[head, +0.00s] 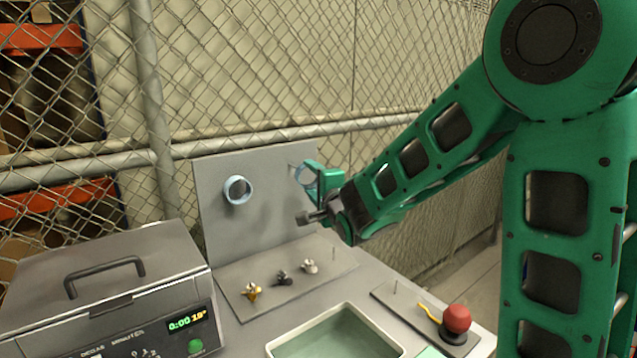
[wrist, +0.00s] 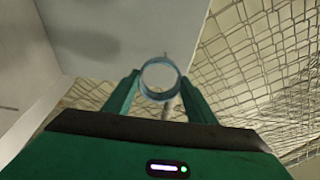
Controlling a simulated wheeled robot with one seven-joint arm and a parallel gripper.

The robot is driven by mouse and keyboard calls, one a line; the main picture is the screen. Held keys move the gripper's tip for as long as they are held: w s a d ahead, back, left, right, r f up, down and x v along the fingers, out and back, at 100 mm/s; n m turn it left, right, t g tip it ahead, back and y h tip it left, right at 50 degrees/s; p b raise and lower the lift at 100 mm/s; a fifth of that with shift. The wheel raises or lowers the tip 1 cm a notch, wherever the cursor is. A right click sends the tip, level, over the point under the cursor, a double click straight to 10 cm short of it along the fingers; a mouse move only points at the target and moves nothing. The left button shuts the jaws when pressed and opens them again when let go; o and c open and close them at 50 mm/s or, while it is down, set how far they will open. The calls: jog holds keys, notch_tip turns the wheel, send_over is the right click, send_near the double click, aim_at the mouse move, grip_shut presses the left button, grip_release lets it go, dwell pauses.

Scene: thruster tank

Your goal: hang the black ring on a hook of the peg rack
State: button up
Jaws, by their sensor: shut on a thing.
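The peg rack (head: 213,178) is an upright grey panel at the back of the bench. A light blue ring (head: 229,190) hangs on its left part. My gripper (wrist: 158,82) is shut on a second ring (wrist: 146,70), which looks pale blue, not black. The head view shows this held ring (head: 299,173) in front of the panel's right edge, near a small hook (head: 292,166). In the wrist view a thin peg shows just above and behind the ring; I cannot tell whether it passes through. No black ring is visible.
A grey plate (head: 235,298) with several small metal parts lies before the rack. A wire fence runs behind.

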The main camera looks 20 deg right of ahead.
jog(key=shift+w+a+f, duration=0.2)
jog(key=shift+w+a, duration=0.15)
jog(key=shift+w, duration=0.65)
jog(key=shift+w+a+f, duration=0.25)
jog(key=shift+w+a, duration=0.05)
jog(key=shift+w, duration=0.7)
jog(key=shift+w+a+f, duration=0.2)
jog(key=shift+w+a, duration=0.15)
jog(key=shift+w, duration=0.65)
jog(key=shift+f, duration=0.1)
jog(key=shift+f, duration=0.4)
jog(key=o, duration=1.1)
jog(key=shift+w, duration=0.1)
jog(key=shift+r, duration=0.15)
